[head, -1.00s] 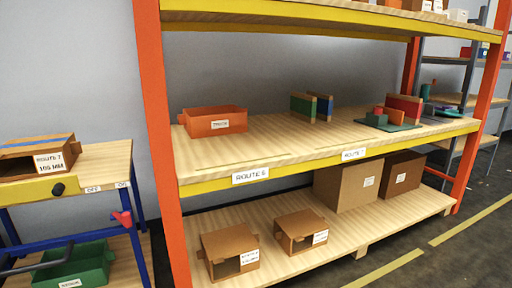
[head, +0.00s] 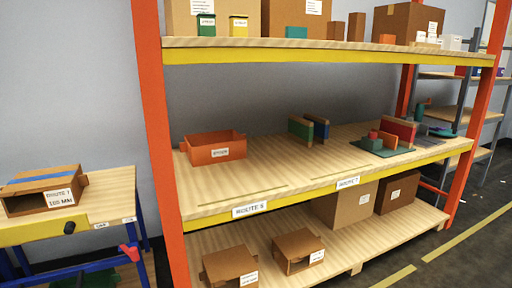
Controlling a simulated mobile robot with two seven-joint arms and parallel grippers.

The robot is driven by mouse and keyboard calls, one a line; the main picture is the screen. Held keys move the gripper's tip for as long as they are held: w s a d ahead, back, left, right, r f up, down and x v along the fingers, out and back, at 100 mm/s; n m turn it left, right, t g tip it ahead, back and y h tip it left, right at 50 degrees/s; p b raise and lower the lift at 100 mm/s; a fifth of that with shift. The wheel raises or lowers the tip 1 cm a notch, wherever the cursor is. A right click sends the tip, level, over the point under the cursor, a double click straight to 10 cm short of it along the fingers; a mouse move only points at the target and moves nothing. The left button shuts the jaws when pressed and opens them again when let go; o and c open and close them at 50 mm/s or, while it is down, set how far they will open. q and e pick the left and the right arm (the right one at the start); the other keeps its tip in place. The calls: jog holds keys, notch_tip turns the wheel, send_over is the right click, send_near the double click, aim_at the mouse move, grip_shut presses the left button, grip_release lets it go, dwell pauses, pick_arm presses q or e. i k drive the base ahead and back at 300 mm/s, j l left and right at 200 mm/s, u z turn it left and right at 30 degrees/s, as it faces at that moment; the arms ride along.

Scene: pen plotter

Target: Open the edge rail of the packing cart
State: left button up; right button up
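The packing cart (head: 125,185) stands at the left edge of the head view, with a light wood top on a blue frame. A yellow rail (head: 42,230) runs along its front edge, with a black knob (head: 82,219) on it. Labels reading OFF and ON sit to the right of the knob. A red handle (head: 129,252) is on the frame below. An open cardboard box (head: 42,192) labelled Route 1 lies on the top behind the rail. Neither of my grippers is in view.
A large orange-post shelf (head: 158,130) stands to the right of the cart. It holds an orange bin (head: 215,148), coloured blocks and several cardboard boxes. A green bin (head: 88,278) is partly visible under the cart. Grey floor with yellow lines (head: 460,233) is clear at right.

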aim_at(69, 225)
jog(key=u, duration=1.5)
jog(key=i+l, duration=0.15)
jog(key=u, duration=0.05)
